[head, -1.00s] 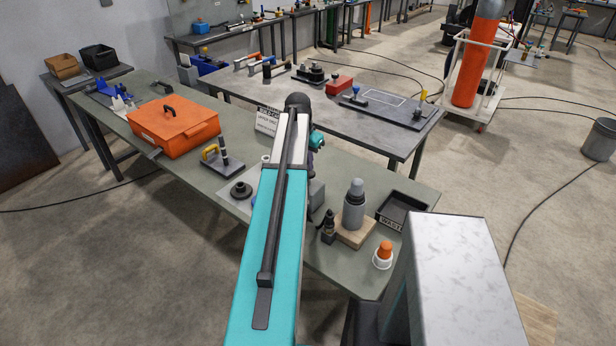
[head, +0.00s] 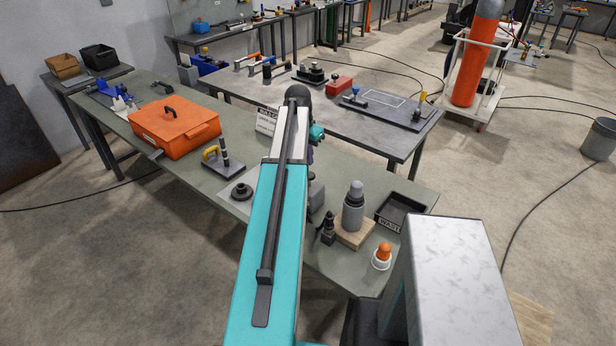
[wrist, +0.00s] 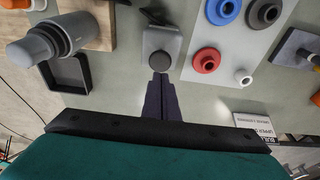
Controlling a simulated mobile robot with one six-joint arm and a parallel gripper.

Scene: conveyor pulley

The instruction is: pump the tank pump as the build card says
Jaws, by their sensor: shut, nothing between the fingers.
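A grey block with a round black knob (wrist: 160,61) stands on the green bench, straight ahead of my fingertips in the wrist view. It looks like the tank pump, though I cannot be sure. Part of a grey block (head: 317,195) shows beside my arm in the head view. My gripper (wrist: 160,80) is shut and empty, its dark fingertips close to the knob. I cannot tell whether they touch it.
A grey bottle (head: 353,208) on a wooden block and the waste tray (head: 402,210) stand right of my arm. A plate (wrist: 238,45) carries blue, red, dark and white rings. An orange case (head: 174,130) sits farther left. An orange-topped white cup (head: 382,258) stands near the bench edge.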

